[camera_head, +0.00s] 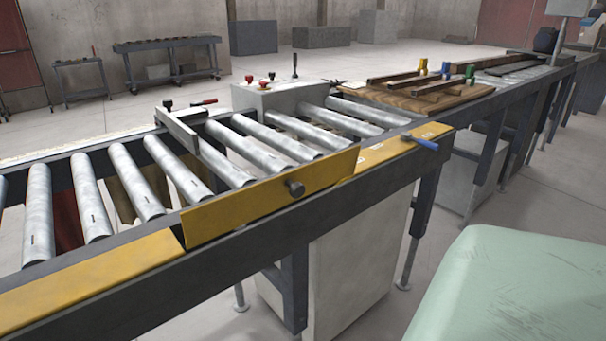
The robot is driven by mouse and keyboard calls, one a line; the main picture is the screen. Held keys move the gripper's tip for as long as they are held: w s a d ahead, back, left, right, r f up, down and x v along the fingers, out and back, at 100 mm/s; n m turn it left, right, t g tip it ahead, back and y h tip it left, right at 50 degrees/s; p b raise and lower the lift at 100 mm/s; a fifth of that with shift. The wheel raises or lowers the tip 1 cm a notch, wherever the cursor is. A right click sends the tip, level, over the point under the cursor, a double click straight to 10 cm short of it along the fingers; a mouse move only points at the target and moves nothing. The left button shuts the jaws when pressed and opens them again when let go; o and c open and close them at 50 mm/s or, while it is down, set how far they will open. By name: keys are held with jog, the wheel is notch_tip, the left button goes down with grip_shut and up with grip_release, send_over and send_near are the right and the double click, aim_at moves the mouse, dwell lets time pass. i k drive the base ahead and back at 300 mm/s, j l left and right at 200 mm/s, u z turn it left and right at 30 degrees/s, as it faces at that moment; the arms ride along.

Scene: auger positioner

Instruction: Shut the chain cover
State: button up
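The chain cover is most likely the yellow panel (245,205) with a dark round knob (295,188), on the near side of the roller conveyor. It sits between two fixed yellow strips, one at the left (90,275) and one at the right (395,152). The panel stands out of line with these strips, tilted, so it looks open. Its left end shows a step against the left strip. The chain behind it is hidden. My gripper is not in view.
A blue-handled lever (421,143) sticks out at the right strip. A clamp-like stop (178,128) and a grey control box (277,97) stand on the rollers' far side. Planks (425,95) lie beyond. A pale green surface (520,290) fills the lower right; floor shows between.

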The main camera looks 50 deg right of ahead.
aim_at(199, 225)
jog(key=i+l+z, duration=0.1)
jog(key=l+z, duration=0.15)
jog(key=z, duration=0.25)
jog(key=i+l+z, duration=0.1)
jog(key=l+z, duration=0.15)
jog(key=z, duration=0.2)
jog(key=i+l+z, duration=0.15)
jog(key=z, duration=0.35)
